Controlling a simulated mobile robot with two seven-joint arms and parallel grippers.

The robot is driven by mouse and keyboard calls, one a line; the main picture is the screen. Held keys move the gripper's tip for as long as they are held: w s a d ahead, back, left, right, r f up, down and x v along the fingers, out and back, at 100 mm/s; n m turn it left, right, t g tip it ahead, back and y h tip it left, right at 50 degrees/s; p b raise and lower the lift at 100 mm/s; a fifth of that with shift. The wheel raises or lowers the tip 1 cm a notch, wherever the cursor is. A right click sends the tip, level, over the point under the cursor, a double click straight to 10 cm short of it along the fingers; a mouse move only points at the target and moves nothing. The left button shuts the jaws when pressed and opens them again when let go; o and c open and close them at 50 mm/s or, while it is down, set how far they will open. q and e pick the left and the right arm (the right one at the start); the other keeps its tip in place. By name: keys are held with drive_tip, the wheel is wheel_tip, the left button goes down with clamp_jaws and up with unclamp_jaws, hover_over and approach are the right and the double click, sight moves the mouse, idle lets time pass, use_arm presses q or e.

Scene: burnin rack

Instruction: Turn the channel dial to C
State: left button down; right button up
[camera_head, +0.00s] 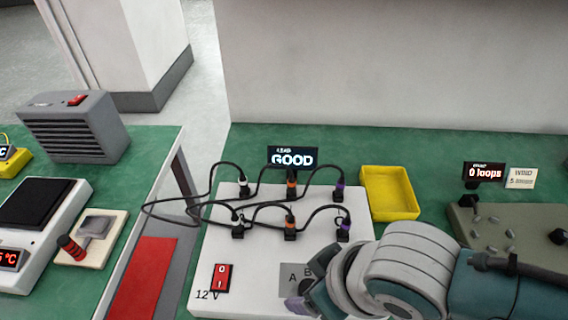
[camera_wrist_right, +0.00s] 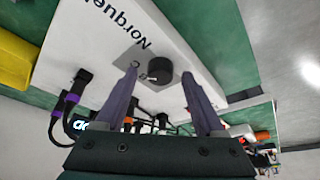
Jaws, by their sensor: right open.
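The channel dial is a round black knob (camera_wrist_right: 160,68) on a grey plate on the white panel, seen in the right wrist view. My right gripper (camera_head: 304,301) is over the plate. In the right wrist view its open fingers (camera_wrist_right: 159,76) stand on either side of the knob; I cannot tell whether they touch it. The dial's setting cannot be read. My left gripper is not in view.
A winding fixture (camera_head: 500,232) stands further right, a grey heater (camera_head: 72,127) far left.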

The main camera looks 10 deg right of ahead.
drive_tip(key=shift+s+d+r, duration=0.1)
drive_tip(key=shift+r, duration=0.25)
drive_tip(key=p+v, duration=0.3)
drive_tip(key=v, duration=0.6)
drive_tip(key=shift+p, duration=0.3)
